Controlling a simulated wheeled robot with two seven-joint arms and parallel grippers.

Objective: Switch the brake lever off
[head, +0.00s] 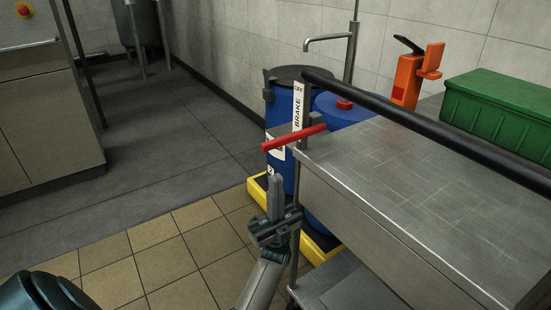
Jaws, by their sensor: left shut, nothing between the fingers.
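The brake lever (293,138) is a red bar at the near left corner of a steel cart. It lies nearly level, slanting slightly up to the right, across the lower part of a white upright plate (299,105) marked BRAKE. My left gripper (274,182) is below the lever, fingers pointing up, shut and empty. A gap shows between its fingertips and the lever. My right gripper is not in view.
The steel cart (400,190) with a black push bar (430,125) fills the right side. Blue drums (283,110) stand behind it on a yellow pallet (258,188). A green crate (500,112) and an orange tool (408,80) are at the back right. Tiled floor at left is clear.

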